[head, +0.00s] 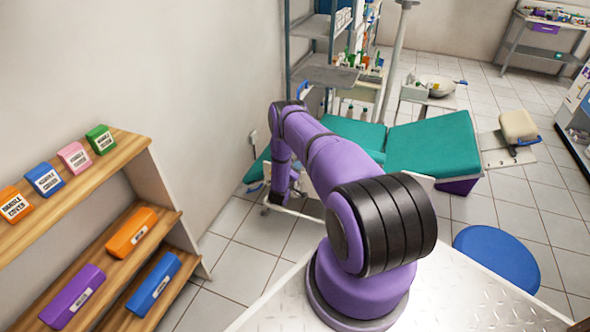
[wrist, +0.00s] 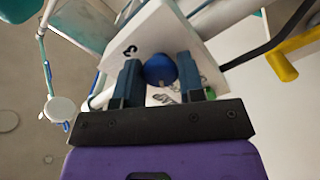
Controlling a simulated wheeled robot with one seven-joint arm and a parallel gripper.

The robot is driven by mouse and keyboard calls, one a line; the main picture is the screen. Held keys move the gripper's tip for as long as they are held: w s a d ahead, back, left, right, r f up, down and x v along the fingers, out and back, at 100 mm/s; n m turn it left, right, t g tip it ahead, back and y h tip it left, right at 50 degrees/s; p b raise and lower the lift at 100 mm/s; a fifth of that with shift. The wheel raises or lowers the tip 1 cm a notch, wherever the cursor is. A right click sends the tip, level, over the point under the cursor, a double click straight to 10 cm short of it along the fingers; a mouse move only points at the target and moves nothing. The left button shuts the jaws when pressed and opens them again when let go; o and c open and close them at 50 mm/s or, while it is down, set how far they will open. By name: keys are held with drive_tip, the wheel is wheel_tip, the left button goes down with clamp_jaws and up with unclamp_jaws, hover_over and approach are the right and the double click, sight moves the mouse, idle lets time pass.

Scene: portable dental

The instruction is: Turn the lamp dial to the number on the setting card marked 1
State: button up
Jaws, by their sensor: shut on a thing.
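In the wrist view, my gripper (wrist: 159,62) has its two dark fingers on either side of a round blue dial (wrist: 160,70) and is shut on it. The dial sits on a white panel (wrist: 155,35) seen at a tilt. One dark curved mark, like a 2 or a question mark, shows on the panel left of the dial. Other dark marks below the dial are partly covered by the fingers, and I cannot read them. In the head view, my arm reaches forward and bends down; the dial cannot be made out there. I see no setting card marked 1.
A wooden shelf (head: 105,160) at the left holds several coloured labelled boxes. A green dental chair (head: 432,146) stands beyond my arm, with a blue stool (head: 497,255) at the right. A metal rack (head: 328,72) stands behind.

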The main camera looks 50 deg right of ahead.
drive_tip(key=m, duration=2.3)
drive_tip(key=shift+m, duration=0.4)
idle(0.3)
drive_tip(key=o, duration=0.9)
drive_tip(key=v, duration=1.1)
